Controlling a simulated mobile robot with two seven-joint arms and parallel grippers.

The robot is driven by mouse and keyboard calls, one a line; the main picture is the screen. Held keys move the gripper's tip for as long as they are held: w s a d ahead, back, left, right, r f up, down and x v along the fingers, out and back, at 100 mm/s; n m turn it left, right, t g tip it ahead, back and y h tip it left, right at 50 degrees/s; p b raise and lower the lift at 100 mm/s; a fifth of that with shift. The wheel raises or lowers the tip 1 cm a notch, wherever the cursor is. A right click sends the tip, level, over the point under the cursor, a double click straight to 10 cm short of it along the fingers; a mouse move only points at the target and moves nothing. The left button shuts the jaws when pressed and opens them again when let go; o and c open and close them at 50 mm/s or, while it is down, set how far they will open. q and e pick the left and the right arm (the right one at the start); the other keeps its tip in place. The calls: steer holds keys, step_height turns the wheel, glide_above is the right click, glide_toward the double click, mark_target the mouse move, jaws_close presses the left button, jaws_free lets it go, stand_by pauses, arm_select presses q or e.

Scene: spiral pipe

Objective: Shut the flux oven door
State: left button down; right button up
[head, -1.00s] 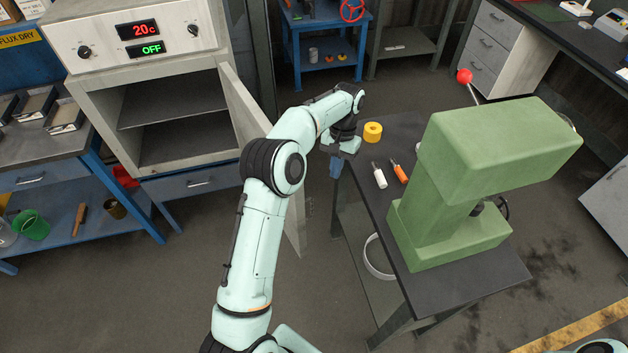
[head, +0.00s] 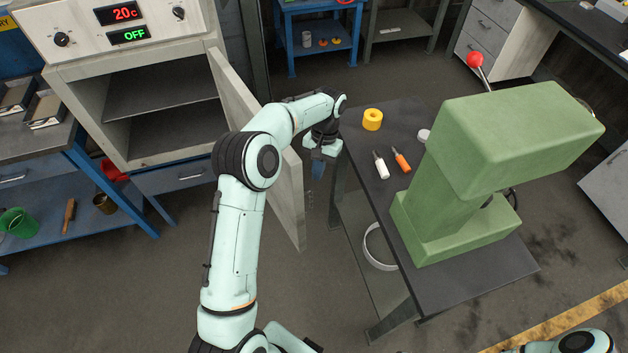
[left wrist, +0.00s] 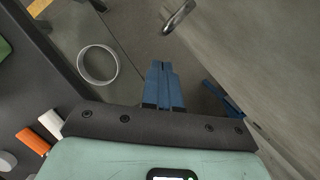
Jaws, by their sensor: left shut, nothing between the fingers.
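The flux oven (head: 75,75) stands at the upper left in the head view, its chamber exposed and empty apart from a shelf. Its grey door (head: 288,200) stands wide open, swung out toward me, and my left arm crosses in front of it. My left gripper (head: 318,172) is shut and empty, pointing down on the door's right side, between door and bench. In the left wrist view the blue fingers (left wrist: 163,85) are together. The door (left wrist: 250,35) fills the upper right there, with a metal handle (left wrist: 178,17) beyond the fingertips. I see no contact. My right gripper is out of view.
A dark bench (head: 480,265) on the right carries a green press (head: 510,150), a yellow roll (head: 372,120), a white bottle (head: 381,167) and an orange-handled tool (head: 401,160). A blue bench (head: 45,160) stands left. Floor in front of the oven is clear.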

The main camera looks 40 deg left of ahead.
arm_select(q)
steer(key=shift+s+d+f, duration=0.1)
steer(key=shift+s+d, duration=0.05)
steer(key=shift+s, duration=0.5)
steer(key=shift+s+d+f, duration=0.1)
steer(key=shift+s, duration=0.5)
steer(key=shift+b, duration=0.3)
